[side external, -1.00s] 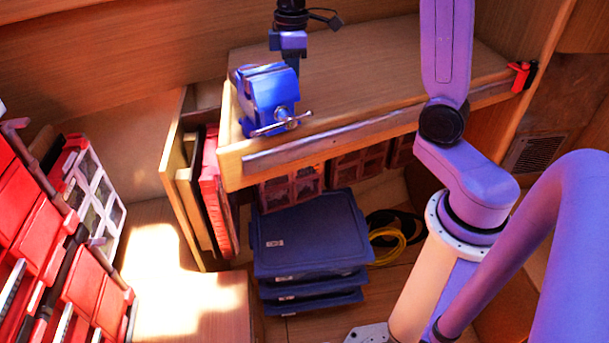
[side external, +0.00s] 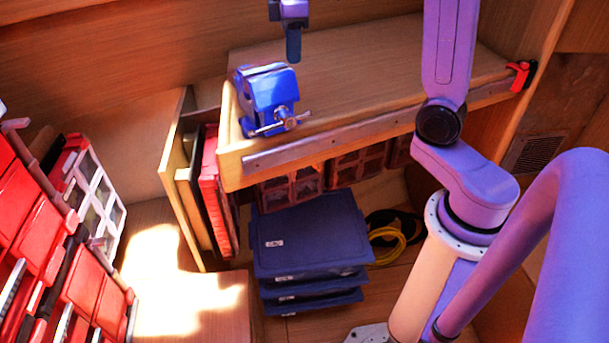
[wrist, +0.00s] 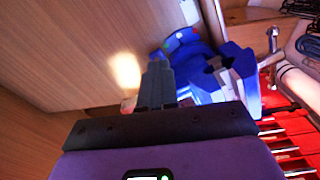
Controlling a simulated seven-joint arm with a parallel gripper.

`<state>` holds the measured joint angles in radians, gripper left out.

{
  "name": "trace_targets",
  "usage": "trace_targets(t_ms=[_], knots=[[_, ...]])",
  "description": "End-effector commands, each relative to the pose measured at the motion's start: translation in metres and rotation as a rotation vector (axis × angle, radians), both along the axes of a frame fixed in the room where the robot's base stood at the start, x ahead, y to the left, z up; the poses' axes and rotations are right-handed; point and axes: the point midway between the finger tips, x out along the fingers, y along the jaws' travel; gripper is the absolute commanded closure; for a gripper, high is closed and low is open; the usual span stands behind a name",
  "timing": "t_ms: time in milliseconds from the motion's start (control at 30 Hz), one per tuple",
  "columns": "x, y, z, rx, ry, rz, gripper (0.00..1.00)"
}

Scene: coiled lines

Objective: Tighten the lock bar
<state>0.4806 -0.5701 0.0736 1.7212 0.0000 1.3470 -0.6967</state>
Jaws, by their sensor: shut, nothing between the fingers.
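A blue bench vise (side external: 268,95) stands at the left front corner of the wooden bench. Its silvery lock bar (side external: 270,128) crosses the front of the vise at a slant, with its right end higher. My gripper (side external: 293,58) is shut and empty, pointing down above and slightly right of the vise, apart from it. In the wrist view, the shut fingers (wrist: 157,68) are left of the blue vise (wrist: 193,55).
The wooden bench top (side external: 380,75) is mostly clear, with a metal strip along its front edge. A red-and-black clamp (side external: 520,75) sits at its right end. Blue bins (side external: 310,235) are stacked below, and red cases (side external: 75,260) stand at the left.

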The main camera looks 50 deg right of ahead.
Motion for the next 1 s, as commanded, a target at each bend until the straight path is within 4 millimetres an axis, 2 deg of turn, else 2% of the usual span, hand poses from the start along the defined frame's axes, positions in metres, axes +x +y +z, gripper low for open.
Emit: trace_targets(t_ms=[200,333,800,1000], knots=[[0.004,-0.013,0.009,0.000,-0.001,-0.002,1.00],[0.004,-0.013,0.004,0.000,0.001,0.000,1.00],[0.004,-0.013,-0.047,0.000,0.003,0.000,1.00],[0.003,-0.013,-0.058,0.000,0.001,0.000,1.00]])
